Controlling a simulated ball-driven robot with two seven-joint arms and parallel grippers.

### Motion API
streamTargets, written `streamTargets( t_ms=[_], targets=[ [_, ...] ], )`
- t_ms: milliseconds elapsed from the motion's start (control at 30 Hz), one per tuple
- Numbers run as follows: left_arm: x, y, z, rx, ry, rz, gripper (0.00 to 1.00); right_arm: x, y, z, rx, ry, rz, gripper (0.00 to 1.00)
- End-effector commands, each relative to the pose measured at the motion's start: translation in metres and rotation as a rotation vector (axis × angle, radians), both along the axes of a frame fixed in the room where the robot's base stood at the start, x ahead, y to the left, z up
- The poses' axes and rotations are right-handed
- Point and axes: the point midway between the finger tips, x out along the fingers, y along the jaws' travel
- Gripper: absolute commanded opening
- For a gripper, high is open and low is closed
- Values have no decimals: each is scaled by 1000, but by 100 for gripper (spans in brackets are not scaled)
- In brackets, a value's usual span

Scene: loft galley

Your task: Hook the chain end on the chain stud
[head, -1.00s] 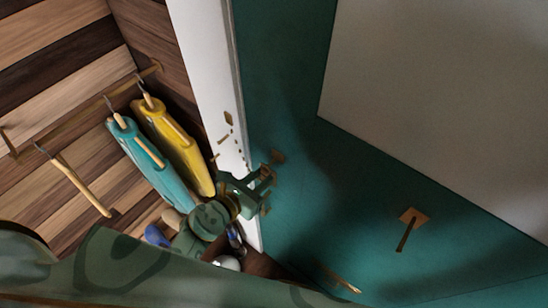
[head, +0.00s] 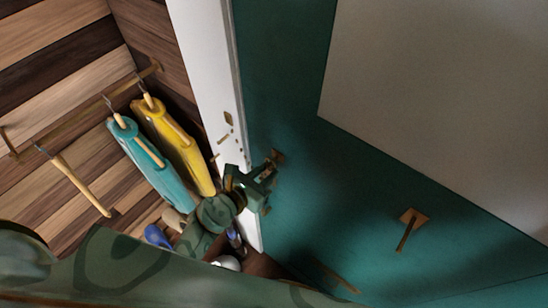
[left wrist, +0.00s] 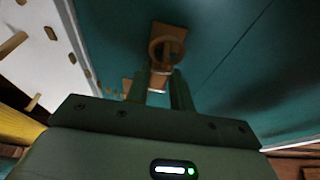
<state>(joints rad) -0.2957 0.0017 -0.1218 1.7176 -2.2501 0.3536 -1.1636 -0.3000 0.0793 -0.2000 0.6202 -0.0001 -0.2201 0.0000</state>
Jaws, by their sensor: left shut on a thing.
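My left gripper (head: 266,174) is at the teal door beside the white frame; it also shows in the left wrist view (left wrist: 160,88). Its fingers are shut on the chain end, a brass ring (left wrist: 154,50) standing up beyond the fingertips. A brass plate (left wrist: 172,35) on the door lies behind the ring, and it shows in the head view (head: 278,155) just beyond the fingertips. The chain stud itself is not clear. The ring overlaps the plate in the picture; I cannot tell whether it is around the stud or only in front. My right gripper is not in view.
The white door frame (head: 200,70) with small brass fittings stands left of the gripper. Yellow (head: 172,140) and teal (head: 150,165) garments hang on a rail close by. A brass door handle (head: 408,228) is to the right on the teal door (head: 330,190).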

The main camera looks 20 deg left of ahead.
Motion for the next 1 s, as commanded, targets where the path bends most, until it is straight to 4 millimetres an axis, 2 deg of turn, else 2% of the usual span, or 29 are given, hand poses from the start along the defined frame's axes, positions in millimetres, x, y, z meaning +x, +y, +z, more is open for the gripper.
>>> streamTargets(
  t_ms=[1000],
  targets=[
    [10,-4,-7,1,0,0,0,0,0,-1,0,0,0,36]
  ],
)
